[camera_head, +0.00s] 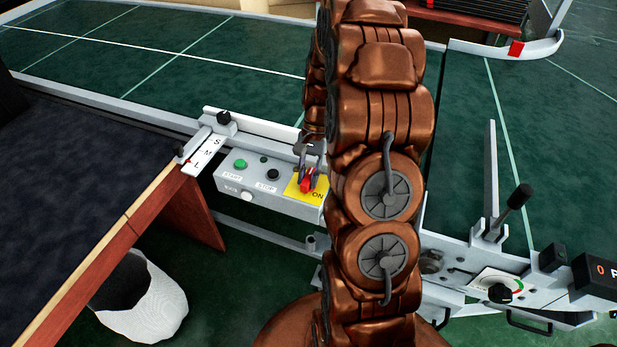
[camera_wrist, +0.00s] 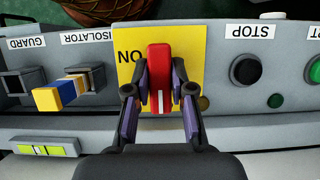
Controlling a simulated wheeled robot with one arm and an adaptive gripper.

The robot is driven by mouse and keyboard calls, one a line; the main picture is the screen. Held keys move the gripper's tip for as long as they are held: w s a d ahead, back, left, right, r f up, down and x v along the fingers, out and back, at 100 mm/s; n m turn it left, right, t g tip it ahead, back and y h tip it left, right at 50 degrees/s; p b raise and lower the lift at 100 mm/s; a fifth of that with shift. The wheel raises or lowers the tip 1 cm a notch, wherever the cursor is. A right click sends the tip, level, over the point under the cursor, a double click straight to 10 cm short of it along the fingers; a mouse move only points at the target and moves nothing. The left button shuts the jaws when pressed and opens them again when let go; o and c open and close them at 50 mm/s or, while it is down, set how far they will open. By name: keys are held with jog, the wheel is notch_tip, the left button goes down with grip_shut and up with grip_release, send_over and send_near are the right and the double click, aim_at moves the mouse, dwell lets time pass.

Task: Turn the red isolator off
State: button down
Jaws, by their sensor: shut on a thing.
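The red isolator (camera_wrist: 159,70) is a red handle on a yellow plate (camera_wrist: 196,50) marked ON. In the wrist view its white line points along the gripper, toward the bottom of the picture. My gripper (camera_wrist: 160,98) has its two fingers shut on the sides of the red handle. In the head view the red isolator (camera_head: 306,186) shows at the tip of my gripper (camera_head: 309,172), on the yellow plate by the ON mark. My arm hides the panel to the right of it.
The grey panel also bears a black STOP button (camera_wrist: 245,70), a green button (camera_head: 240,164) and a white knob (camera_head: 247,196). A blue and yellow key-like piece (camera_wrist: 58,95) sticks out beside the isolator. A dark table (camera_head: 70,190) stands at left.

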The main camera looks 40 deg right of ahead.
dwell(0.4)
jog(key=c, duration=1)
grip_release()
jog(key=v, duration=1.2)
jog(key=shift+w, duration=0.1)
jog(key=s+a+r+n+h+p, duration=0.1)
jog(key=s+a+r+n+p, duration=0.15)
jog(key=s+a+r, duration=0.4)
jog(key=s+a+r+n+h+p, duration=0.1)
jog(key=s+a+r+n, duration=0.25)
jog(key=a, duration=0.55)
jog(key=s+a+n+h+p, duration=0.1)
jog(key=s+a+n, duration=0.2)
jog(key=s, duration=0.4)
jog(key=s+a+n+p, duration=0.1)
jog(key=s+a+n, duration=0.1)
jog(key=s, duration=0.6)
jog(key=shift+s+a+f+n+h+p, duration=0.15)
jog(key=shift+s+a+n+h+p, duration=0.2)
jog(key=shift+a, duration=0.2)
